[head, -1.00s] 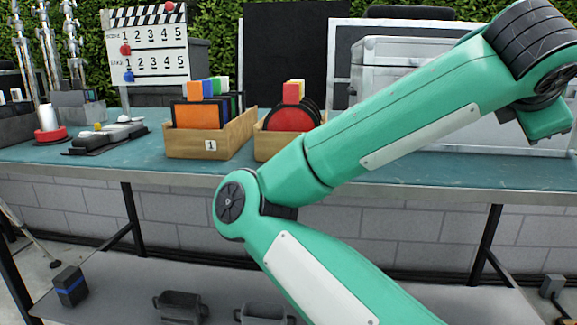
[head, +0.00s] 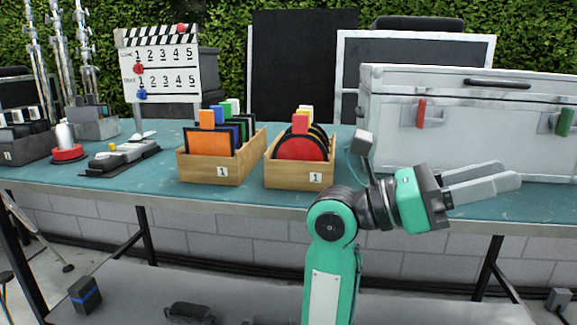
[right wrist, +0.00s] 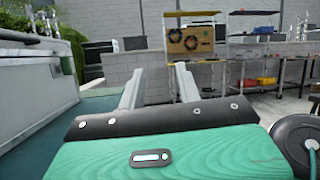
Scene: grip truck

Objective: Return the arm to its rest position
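My green right arm rises from the bottom of the head view. Its gripper (head: 508,175) points right, in front of the grey case and above the table's front edge. In the right wrist view the two grey fingers (right wrist: 157,82) stand apart with nothing between them, so it is open and empty. My left gripper is in neither view.
The teal table (head: 330,203) holds two wooden boxes of coloured discs and squares, the left box (head: 232,168) and the right box (head: 300,178). A large grey case (head: 440,115) stands at right. A clapperboard (head: 160,68) stands behind at left.

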